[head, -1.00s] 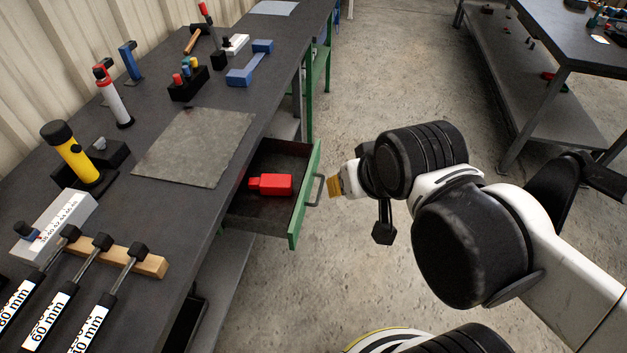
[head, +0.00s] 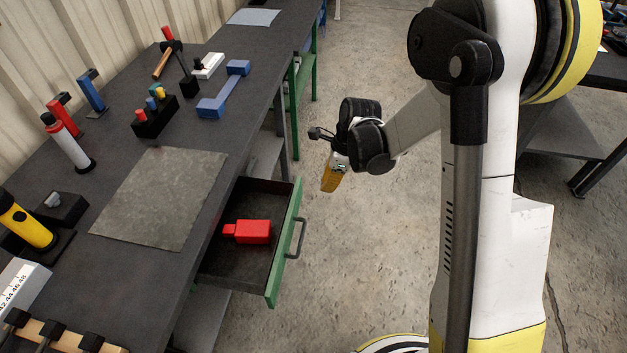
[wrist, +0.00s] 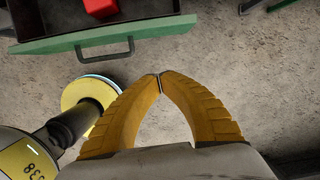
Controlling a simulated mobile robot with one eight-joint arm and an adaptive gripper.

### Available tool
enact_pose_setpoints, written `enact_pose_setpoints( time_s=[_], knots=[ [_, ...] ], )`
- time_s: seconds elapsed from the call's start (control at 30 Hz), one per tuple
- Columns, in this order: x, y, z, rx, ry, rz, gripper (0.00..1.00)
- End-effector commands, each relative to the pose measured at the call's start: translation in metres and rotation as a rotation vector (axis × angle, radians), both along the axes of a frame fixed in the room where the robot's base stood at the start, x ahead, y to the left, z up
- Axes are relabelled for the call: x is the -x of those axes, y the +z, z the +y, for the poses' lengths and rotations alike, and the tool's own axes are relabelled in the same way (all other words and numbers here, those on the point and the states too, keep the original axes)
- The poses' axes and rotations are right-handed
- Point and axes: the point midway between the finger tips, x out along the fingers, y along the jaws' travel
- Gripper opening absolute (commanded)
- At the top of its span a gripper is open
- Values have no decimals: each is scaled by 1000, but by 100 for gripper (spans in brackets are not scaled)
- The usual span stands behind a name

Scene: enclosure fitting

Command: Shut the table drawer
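The table drawer (head: 286,252) stands pulled out from under the dark workbench, with a green front and a grey bar handle (head: 296,238). A red block-like item (head: 252,231) lies inside it. In the wrist view the green drawer front (wrist: 75,38) and its handle (wrist: 103,52) show at the top left, with part of the red item (wrist: 88,3) at the edge. My gripper (head: 328,188) is in the open air to the right of the drawer, apart from the handle. In the wrist view its yellow fingers (wrist: 159,77) meet at the tips, with nothing seen between them.
The workbench top (head: 115,135) carries a grey mat (head: 160,198), a blue bar-like part (head: 224,90), a yellow torch (head: 25,225) and several tools. The concrete floor to the right of the drawer is clear. Another table stands at the far right.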

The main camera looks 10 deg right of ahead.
Motion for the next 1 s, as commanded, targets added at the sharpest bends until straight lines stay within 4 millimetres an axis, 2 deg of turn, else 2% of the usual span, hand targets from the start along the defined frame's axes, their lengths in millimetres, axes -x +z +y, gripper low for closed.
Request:
enact_pose_setpoints(
  time_s=[0.27,0.7,0.8,1.0],
  knots=[
    [-3,-29,5,-14,-57,32,0],
    [-11,-117,25,-13,-55,30,0],
    [-16,-113,43,-13,-53,29,0],
    [-23,-111,59,-13,-55,30,0]
  ],
)
